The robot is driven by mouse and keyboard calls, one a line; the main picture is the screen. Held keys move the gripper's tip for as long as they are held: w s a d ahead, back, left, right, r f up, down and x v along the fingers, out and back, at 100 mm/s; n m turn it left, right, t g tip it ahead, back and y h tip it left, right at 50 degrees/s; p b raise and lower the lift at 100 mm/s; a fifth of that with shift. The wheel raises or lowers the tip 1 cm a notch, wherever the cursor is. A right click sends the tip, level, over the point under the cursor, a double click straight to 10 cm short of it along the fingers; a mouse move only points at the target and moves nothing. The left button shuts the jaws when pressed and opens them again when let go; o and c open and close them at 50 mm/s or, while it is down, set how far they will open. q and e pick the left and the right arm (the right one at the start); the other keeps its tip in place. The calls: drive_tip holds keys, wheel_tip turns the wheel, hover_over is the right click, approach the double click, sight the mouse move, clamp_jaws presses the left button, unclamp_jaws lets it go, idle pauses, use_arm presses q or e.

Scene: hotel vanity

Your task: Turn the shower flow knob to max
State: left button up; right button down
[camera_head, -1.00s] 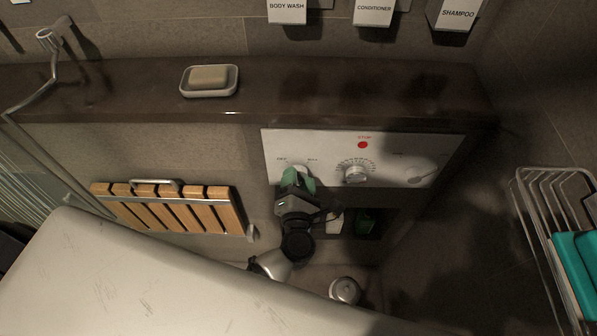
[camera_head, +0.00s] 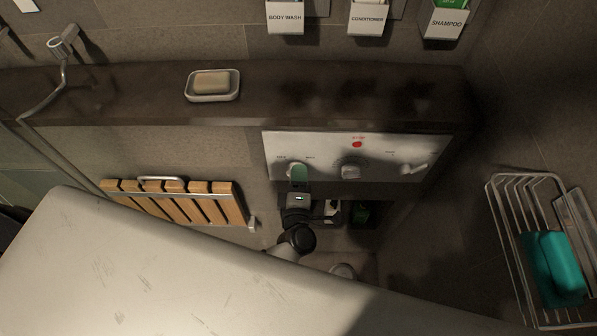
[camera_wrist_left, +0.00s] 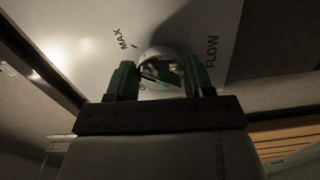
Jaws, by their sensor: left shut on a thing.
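The flow knob (camera_head: 291,170) is the round, pale left knob on the white shower control panel (camera_head: 325,144). My left gripper (camera_head: 299,172), with green fingers, is at this knob from below and covers part of it. In the left wrist view the shiny knob (camera_wrist_left: 160,66) sits between the two fingers of my left gripper (camera_wrist_left: 160,80), which is shut on it. The words MAX and FLOW are printed on the panel around it. The knob's pointer mark is not clear. My right gripper is not in view.
A dial knob (camera_head: 351,168) and a lever (camera_head: 414,169) are to the right on the panel, under a red button (camera_head: 357,144). A dark ledge (camera_head: 330,98) with a soap dish (camera_head: 212,97) is above. A wooden slatted seat (camera_head: 180,206) is left; a wire rack (camera_head: 507,227) is right.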

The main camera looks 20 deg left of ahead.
use_arm(q)
drive_tip(key=shift+w+a+r+m, duration=0.15)
drive_tip(key=shift+r+m, duration=0.05)
drive_tip(key=shift+m, duration=0.2)
idle(0.3)
drive_tip(key=o, duration=0.9)
drive_tip(key=shift+o, duration=0.2)
drive_tip(key=shift+f, duration=0.1)
drive_tip(key=b+v, duration=0.1)
drive_tip(key=v, duration=1)
drive_tip(key=shift+b, duration=0.4)
